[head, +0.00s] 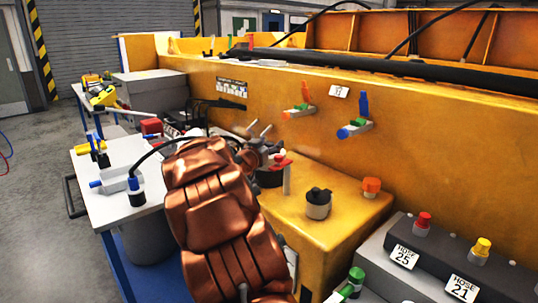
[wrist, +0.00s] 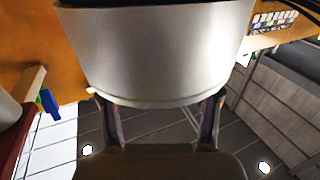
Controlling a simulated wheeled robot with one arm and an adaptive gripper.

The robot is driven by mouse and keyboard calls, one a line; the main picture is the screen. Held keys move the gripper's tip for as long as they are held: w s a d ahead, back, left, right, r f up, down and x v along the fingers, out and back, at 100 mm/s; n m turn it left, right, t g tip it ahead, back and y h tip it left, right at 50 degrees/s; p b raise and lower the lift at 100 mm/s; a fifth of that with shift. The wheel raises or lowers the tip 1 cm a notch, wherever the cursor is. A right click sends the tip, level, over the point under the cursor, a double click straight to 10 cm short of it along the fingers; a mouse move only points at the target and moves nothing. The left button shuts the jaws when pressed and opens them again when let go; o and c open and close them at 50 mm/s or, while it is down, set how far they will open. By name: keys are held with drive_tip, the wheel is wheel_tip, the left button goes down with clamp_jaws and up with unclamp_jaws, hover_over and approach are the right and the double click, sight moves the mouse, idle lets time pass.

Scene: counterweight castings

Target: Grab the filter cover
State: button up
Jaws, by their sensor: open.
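A large pale metallic round body (wrist: 160,45), which looks like the filter cover, fills the top middle of the wrist view. My gripper (wrist: 160,102) is open, with one finger on each side at its lower rim. I cannot tell whether the fingers touch it. In the head view my gripper (head: 264,138) is beyond my copper-coloured arm, above the yellow block's left end. The pale body is not clearly seen there, and my arm hides part of that area. A grey canister with a black cap (head: 318,203) stands upright on the yellow block, apart from my gripper.
The yellow machine wall (head: 215,75) runs behind, with protruding red-handled (head: 304,98) and blue-handled (head: 359,118) valves. An orange knob (head: 371,187) stands on the block. A white-topped table (head: 120,160) is at left. Hose blocks with a red cap (head: 424,221) are at right.

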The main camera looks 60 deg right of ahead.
clamp_jaws()
idle(0.5)
